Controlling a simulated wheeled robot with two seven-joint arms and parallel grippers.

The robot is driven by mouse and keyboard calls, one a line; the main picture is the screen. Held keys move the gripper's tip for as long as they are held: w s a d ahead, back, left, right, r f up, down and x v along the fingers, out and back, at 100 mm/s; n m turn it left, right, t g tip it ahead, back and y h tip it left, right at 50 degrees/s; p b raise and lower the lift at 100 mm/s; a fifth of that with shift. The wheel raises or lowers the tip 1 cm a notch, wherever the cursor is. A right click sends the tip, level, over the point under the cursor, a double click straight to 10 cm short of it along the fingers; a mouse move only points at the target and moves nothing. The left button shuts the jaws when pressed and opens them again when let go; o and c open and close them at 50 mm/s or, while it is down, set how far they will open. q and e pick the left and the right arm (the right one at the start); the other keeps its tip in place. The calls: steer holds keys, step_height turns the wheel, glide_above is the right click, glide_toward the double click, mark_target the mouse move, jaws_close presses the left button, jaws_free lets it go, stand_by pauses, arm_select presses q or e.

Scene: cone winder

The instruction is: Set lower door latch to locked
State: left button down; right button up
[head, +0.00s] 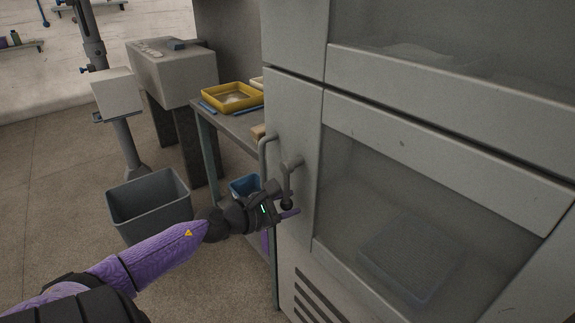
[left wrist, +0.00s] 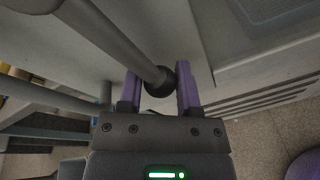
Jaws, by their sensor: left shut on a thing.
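The lower door (head: 308,215) of the grey cabinet appears closed, with a large window in it. Its latch (head: 288,180) is a grey lever that hangs down from a pivot near the door's left edge and ends in a dark round knob. My left gripper (head: 287,212) is shut on the latch at its knob end. In the left wrist view, the lever (left wrist: 115,40) runs down to the knob, which sits between the two purple fingers of my left gripper (left wrist: 160,85). My right gripper is not in view.
A fixed bar handle (head: 263,155) stands left of the latch. A side table with a yellow tray (head: 232,106) is close to the cabinet's left. A grey bin (head: 150,212) and a blue bin (head: 240,186) stand on the floor near my left arm.

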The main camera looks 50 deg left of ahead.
arm_select(q)
steer(key=shift+r, duration=0.1)
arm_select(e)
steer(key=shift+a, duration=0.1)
arm_select(q)
steer(key=shift+c, duration=1.4)
jaws_free()
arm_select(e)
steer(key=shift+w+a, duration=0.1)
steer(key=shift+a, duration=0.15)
arm_select(q)
steer(key=shift+s, duration=0.1)
steer(key=p+v, duration=0.2)
steer(key=v, duration=0.7)
steer(key=shift+s+p, duration=0.3)
steer(key=shift+s, duration=0.1)
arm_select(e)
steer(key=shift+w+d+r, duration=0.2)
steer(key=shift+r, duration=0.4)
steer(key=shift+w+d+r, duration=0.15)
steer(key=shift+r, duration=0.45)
arm_select(q)
steer(key=shift+a, duration=0.1)
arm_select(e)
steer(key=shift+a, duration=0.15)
